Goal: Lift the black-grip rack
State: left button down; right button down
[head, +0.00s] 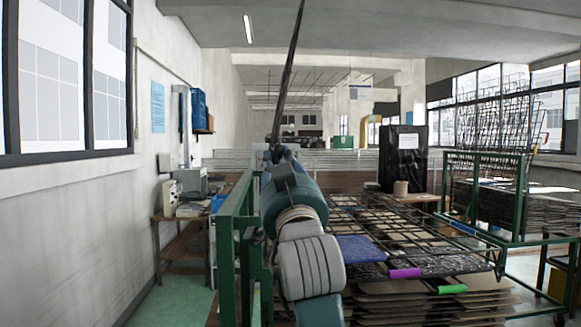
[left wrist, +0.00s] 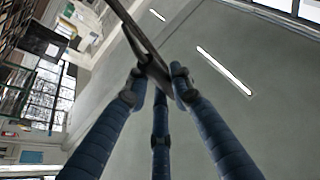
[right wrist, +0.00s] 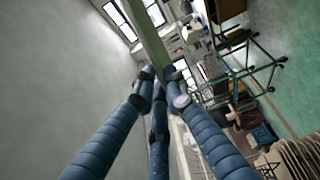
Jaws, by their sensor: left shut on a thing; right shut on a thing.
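My left gripper (head: 277,152) is raised in the middle of the head view, at the far end of my teal and white arm. In the left wrist view its blue fingers (left wrist: 160,75) are shut on a long dark bar (left wrist: 133,28). In the head view this dark bar (head: 289,75) stands up, slightly tilted, nearly to the ceiling; I cannot tell if it is a rack seen edge-on. In the right wrist view my right gripper (right wrist: 160,80) is shut on a pale green bar (right wrist: 150,35). I cannot make out a black grip.
Wire racks (head: 430,235) lie stacked at right, with a magenta grip (head: 405,273) and a green grip (head: 452,289). A green frame (head: 226,262) stands close left of my arm. A black box (head: 403,165) stands behind. A green cart (head: 520,205) is at right.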

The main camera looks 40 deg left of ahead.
pick_arm(q)
jog(key=shift+s+a+r, duration=0.1)
jog(key=shift+s+r, duration=0.05)
dwell(0.3)
jog(key=c, duration=1.5)
grip_release()
jog(key=shift+w, duration=0.25)
jog(key=v, duration=0.7)
jog(key=shift+s+d+f, duration=0.1)
jog(key=shift+d+f, duration=0.15)
